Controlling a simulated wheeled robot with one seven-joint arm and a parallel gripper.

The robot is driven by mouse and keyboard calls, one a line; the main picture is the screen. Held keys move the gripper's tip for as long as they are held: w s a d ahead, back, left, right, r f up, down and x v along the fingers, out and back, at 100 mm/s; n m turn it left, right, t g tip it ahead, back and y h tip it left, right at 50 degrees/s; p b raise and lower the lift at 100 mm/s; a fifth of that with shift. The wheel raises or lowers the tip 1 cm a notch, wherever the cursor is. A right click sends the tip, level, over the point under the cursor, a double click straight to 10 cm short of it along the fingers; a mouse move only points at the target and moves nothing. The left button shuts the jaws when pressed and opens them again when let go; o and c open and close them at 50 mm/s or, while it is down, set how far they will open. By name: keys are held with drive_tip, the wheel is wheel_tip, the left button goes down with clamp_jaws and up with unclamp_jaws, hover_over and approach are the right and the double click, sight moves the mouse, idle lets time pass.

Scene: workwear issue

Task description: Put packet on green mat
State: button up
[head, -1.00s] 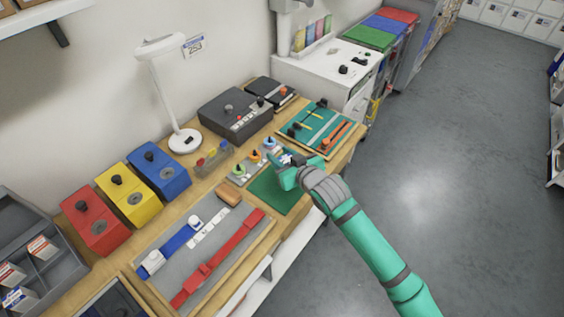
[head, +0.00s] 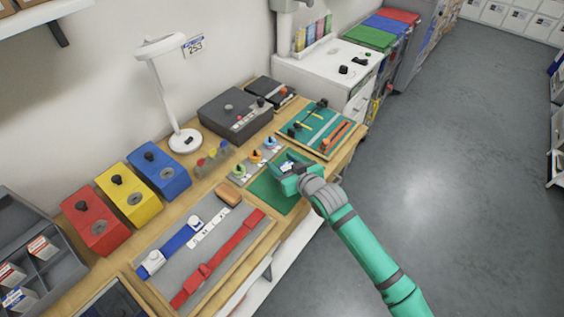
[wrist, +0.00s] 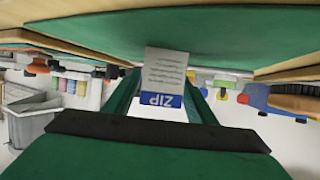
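The packet (wrist: 163,80) is a small white card with grey print lines and a blue band reading ZIP; the wrist view shows it upside down. My gripper (wrist: 163,88) has its green fingers on both sides of the packet and holds it. In the head view the packet (head: 288,165) shows as a white and blue patch at my gripper (head: 286,174), which is over the green mat (head: 268,195). The mat also fills the top of the wrist view (wrist: 240,35). I cannot tell whether the packet touches the mat.
A tray with blue and red straps (head: 235,245) lies left of the mat. A grey board with coloured knobs (head: 256,157) is behind it, and a teal tool board (head: 318,128) stands further along the bench. Floor (head: 450,200) is open on the right.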

drive_tip(key=shift+r, duration=0.15)
drive_tip(key=shift+s+d+r, duration=0.1)
drive_tip(key=shift+s, duration=0.05)
drive_tip(key=v, duration=1.1)
drive_tip(key=shift+s+r, duration=0.15)
drive_tip(key=shift+s, duration=0.15)
drive_tip(key=shift+d, duration=0.1)
